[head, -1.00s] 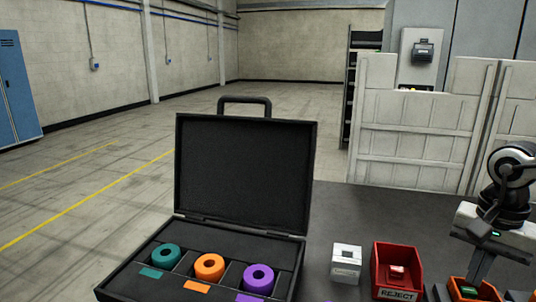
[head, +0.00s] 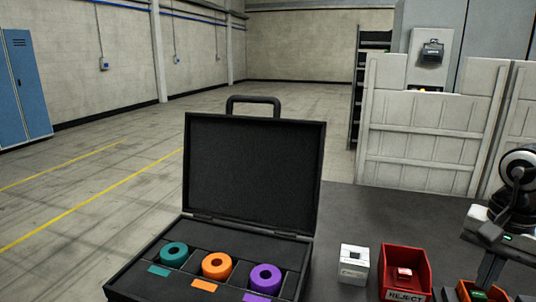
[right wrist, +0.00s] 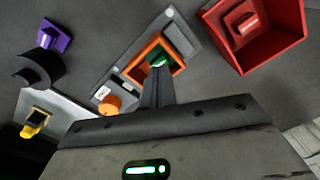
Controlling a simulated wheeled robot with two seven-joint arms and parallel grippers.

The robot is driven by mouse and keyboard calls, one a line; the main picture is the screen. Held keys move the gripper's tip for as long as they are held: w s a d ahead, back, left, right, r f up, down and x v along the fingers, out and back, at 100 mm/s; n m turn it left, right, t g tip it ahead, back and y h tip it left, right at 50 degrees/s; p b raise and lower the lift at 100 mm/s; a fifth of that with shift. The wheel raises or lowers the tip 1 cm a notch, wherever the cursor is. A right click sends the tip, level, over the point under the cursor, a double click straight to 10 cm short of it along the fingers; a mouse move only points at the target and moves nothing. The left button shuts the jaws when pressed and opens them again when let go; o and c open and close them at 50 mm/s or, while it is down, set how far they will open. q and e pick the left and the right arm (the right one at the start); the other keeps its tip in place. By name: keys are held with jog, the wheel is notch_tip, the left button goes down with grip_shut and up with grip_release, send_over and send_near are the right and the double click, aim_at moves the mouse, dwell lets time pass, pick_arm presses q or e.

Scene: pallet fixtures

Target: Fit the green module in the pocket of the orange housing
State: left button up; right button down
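The orange housing (right wrist: 135,70) sits on a grey fixture plate and shows as an open orange frame in the right wrist view. In the head view the housing (head: 464,291) is at the bottom right, partly cut off. The green module (right wrist: 158,59) is at the housing's pocket; it also shows in the head view (head: 478,295). My right gripper (right wrist: 157,76) reaches down over the housing, its fingers close together on the module. The fingers hide part of the pocket, so I cannot tell whether the module is fully seated. My left gripper is not in view.
A red reject bin (head: 420,270) holding a red piece stands left of the housing. A white block (head: 354,264) stands farther left, beside an open black case (head: 255,165) with colored rings. The right wrist view shows an orange knob (right wrist: 111,104), a purple piece (right wrist: 52,38) and a yellow piece (right wrist: 34,122).

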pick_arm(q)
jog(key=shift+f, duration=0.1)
pick_arm(e)
jog(key=shift+f, duration=0.1)
dwell(0.4)
jog(key=shift+f+b, duration=0.25)
jog(key=shift+b, duration=0.15)
jog(key=shift+f+b, duration=0.4)
jog(key=shift+f, duration=0.1)
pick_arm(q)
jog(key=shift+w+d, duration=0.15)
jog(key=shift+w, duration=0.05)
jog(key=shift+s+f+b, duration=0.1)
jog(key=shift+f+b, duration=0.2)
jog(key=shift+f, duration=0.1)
